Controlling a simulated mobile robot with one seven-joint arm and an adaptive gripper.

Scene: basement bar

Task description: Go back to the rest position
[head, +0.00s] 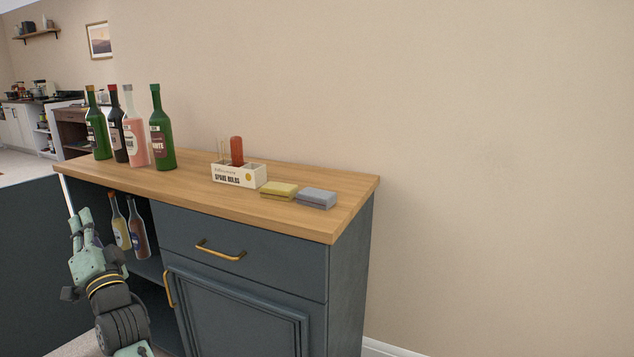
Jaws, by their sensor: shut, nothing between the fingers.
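My gripper (84,214) is in the head view at the lower left, pointing up, with its fingers shut and empty. It shows in front of the open left side of the dark blue cabinet (250,276), below the level of the wooden top (290,222). My arm reaches down out of the picture below it. A thin pale strip shows just beside the fingertips; I cannot tell whether it touches them.
Several bottles (162,135) stand at the top's left end. A white divided box (238,178), a yellow block (279,190) and a grey block (316,198) sit to their right. Two bottles (138,228) show in the open shelf near my gripper. Brass handles (220,252) stick out.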

